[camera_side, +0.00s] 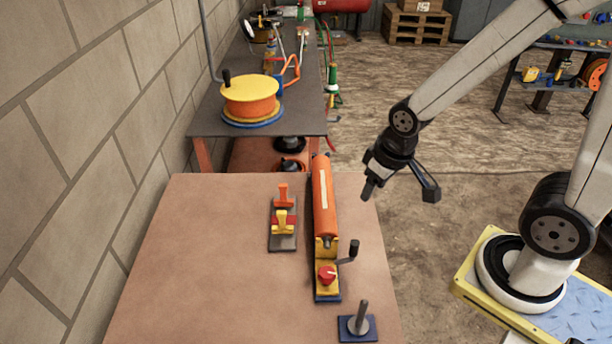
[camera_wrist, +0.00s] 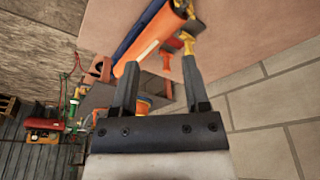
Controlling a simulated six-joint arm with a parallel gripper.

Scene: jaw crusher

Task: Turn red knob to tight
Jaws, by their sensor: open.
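The red knob (camera_side: 326,275) sits on a yellow block at the near end of the long orange jaw crusher (camera_side: 325,200) on the table. A black crank handle sticks out to the right beside it. My gripper (camera_side: 368,190) is in the air at the table's right edge, right of the crusher's far half and well away from the knob. In the wrist view my gripper (camera_wrist: 158,85) has its two fingers apart with nothing held, and the orange crusher body (camera_wrist: 150,38) shows beyond them. I cannot make out the knob's marking.
The brown table (camera_side: 190,250) is bare on its left. A small plate with red and yellow clamps (camera_side: 283,222) lies left of the crusher. A blue base with an upright metal pin (camera_side: 358,326) stands at the near right. A second bench with an orange reel (camera_side: 250,100) is behind.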

